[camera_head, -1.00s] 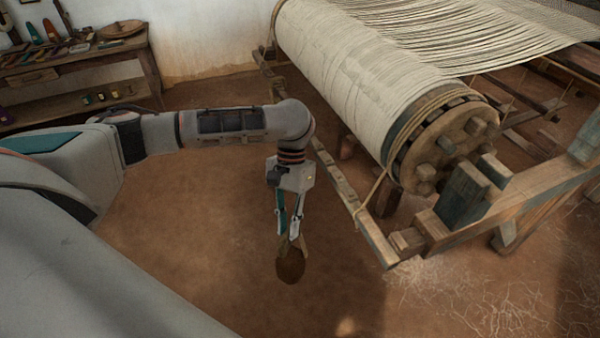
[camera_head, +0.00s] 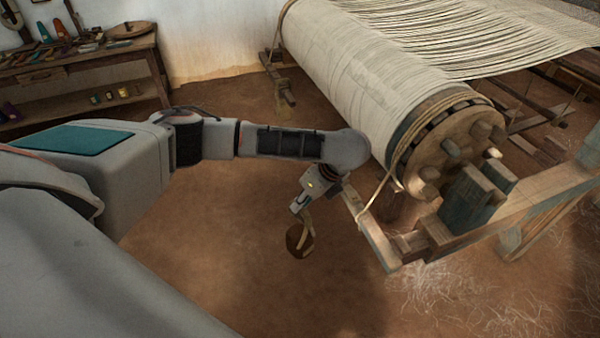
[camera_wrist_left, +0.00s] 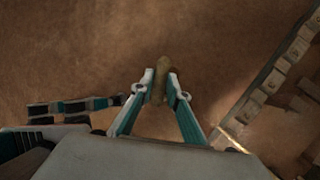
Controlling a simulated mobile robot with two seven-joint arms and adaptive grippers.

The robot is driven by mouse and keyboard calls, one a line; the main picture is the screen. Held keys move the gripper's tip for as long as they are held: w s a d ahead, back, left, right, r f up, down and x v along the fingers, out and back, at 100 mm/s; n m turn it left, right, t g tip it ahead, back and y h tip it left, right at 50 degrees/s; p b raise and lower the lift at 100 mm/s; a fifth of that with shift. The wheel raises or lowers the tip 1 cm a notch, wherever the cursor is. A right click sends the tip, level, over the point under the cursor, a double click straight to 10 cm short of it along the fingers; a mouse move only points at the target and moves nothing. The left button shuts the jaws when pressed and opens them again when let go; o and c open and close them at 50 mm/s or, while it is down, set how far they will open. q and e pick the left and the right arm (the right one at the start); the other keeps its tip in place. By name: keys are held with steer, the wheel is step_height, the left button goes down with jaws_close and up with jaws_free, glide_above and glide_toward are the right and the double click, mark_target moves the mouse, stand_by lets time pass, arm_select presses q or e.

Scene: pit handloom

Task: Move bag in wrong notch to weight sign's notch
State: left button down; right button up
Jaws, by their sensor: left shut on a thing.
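A brown bag (camera_head: 299,241) hangs below my left gripper (camera_head: 302,207) in the head view, clear of the floor. The left gripper is shut on the bag's pale neck or cord. In the left wrist view the two fingers (camera_wrist_left: 157,97) close on the bag's light tan top (camera_wrist_left: 161,72). A notched wooden bar (camera_head: 367,229) runs just right of the gripper, beside the loom; my arm hides its far part. It also shows at the right of the left wrist view (camera_wrist_left: 268,88). I cannot make out a weight sign. My right gripper is not in view.
The loom's warp roller (camera_head: 340,75) with its wooden end disc (camera_head: 447,150) stands at the right. Wooden posts and a beam (camera_head: 525,200) are in front of it. A workbench with tools (camera_head: 85,65) stands at the back left. The earthen floor is open below the arm.

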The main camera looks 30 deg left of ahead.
arm_select(q)
steer(key=w+a+m+t+h, duration=0.5)
steer(key=w+m, duration=0.5)
steer(key=m, duration=1.2)
steer(key=shift+a+r+m+h, duration=0.15)
steer(key=shift+a+m+h, duration=0.15)
steer(key=shift+a+h, duration=0.3)
steer(key=s+a+r+p, duration=0.1)
steer(key=s+a+p, duration=0.1)
steer(key=s+a, duration=0.4)
steer(key=shift+s+a, duration=0.2)
steer(key=shift+s, duration=0.55)
